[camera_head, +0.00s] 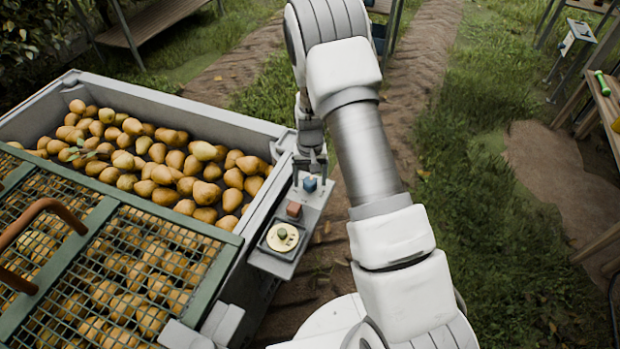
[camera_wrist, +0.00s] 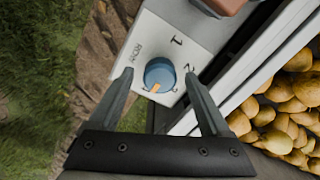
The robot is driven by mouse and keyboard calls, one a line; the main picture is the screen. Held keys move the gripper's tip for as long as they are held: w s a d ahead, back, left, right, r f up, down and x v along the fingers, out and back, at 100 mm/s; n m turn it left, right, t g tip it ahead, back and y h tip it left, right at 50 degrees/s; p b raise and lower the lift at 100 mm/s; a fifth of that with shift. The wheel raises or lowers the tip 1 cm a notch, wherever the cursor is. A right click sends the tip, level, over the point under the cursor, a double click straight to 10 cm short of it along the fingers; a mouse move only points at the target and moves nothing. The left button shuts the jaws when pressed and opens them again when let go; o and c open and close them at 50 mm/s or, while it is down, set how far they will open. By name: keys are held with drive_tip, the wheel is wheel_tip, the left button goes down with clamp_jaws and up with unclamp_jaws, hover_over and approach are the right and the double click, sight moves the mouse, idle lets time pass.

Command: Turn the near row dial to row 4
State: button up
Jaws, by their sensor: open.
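The row dial is a round blue knob (camera_wrist: 160,74) on a pale plate (camera_wrist: 160,32) marked ROW, 1 and 2. Its orange pointer mark is on the lower side in the wrist view, away from the 1 and 2. Any other numbers are not readable. In the head view the blue knob (camera_head: 310,184) is at the far end of a grey control panel on the bin's side. My gripper (camera_wrist: 159,72) is open, with one finger on each side of the knob in the picture. I see no contact. In the head view my gripper (camera_head: 312,162) is right over the knob.
A reddish-brown block (camera_head: 294,210) and a cream disc with a green knob (camera_head: 282,237) are nearer on the same panel. The grey bin (camera_head: 238,128) of pears stands left, with a green mesh lid (camera_head: 222,238). A wooden bench stands at right.

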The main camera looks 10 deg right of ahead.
wheel_tip(320, 180, up, 17)
drive_tip(key=p, duration=0.4)
drive_tip(key=shift+r, duration=0.15)
wheel_tip(320, 180, up, 10)
drive_tip(key=t, duration=0.1)
hover_over(310, 181)
drive_tip(key=s, duration=0.4)
drive_tip(key=s+r+t, duration=0.2)
drive_tip(key=s+r, duration=0.5)
drive_tip(key=r, duration=0.2)
drive_tip(key=s+r+n+t, duration=0.1)
drive_tip(key=s+r, duration=0.2)
drive_tip(key=s, duration=0.5)
drive_tip(key=s+r+n+t, duration=0.1)
drive_tip(key=s+r+t, duration=0.1)
drive_tip(key=s, duration=0.6)
wheel_tip(310, 181, up, 14)
drive_tip(key=p, duration=1.4)
